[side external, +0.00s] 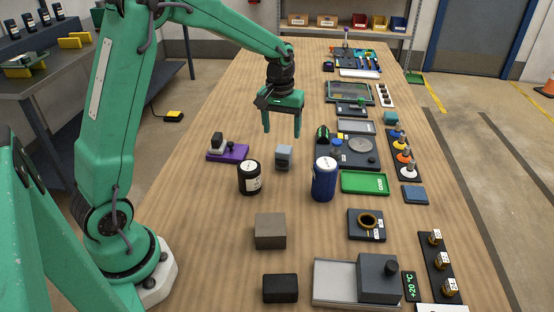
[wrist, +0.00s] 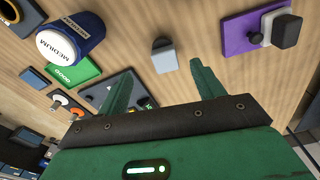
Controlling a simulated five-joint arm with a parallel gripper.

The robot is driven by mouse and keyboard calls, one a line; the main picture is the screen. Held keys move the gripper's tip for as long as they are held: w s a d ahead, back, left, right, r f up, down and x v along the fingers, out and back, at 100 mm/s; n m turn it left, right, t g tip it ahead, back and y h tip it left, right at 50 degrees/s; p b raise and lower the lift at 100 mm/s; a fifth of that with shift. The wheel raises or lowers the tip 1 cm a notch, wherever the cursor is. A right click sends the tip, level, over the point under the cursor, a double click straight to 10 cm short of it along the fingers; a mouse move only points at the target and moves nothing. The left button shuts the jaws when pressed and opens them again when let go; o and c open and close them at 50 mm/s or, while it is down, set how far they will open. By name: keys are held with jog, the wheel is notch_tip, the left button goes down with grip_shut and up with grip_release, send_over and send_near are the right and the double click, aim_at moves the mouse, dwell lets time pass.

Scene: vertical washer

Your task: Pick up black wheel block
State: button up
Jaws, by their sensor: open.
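My gripper (side external: 281,134) is open and empty, its fingers pointing down above the table. In the wrist view its two fingers (wrist: 162,68) stand wide apart. A black block (side external: 217,140) stands upright on a purple plate (side external: 236,154), left of my gripper; a pale piece is beside it. The black block also shows at the upper right of the wrist view (wrist: 286,32). I cannot make out a wheel on it.
A black jar (side external: 249,178) and a blue can (side external: 324,180) stand in front of the grey block. A brown block (side external: 270,231) and another black block (side external: 280,288) are nearer the camera. Trays and fixtures, including a green tray (side external: 364,183), line the right side.

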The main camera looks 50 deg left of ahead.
jog(key=n, duration=0.1)
send_over(284, 149)
jog(key=shift+g, duration=0.3)
notch_tip(284, 149, down, 4)
jog(key=shift+a+f, duration=0.1)
jog(key=shift+f, duration=0.1)
jog(key=shift+f, duration=0.1)
jog(key=shift+f, duration=1.25)
jog(key=shift+f, duration=0.1)
jog(key=shift+f, duration=2.5)
jog(key=shift+c, duration=0.5)
jog(key=c, duration=1)
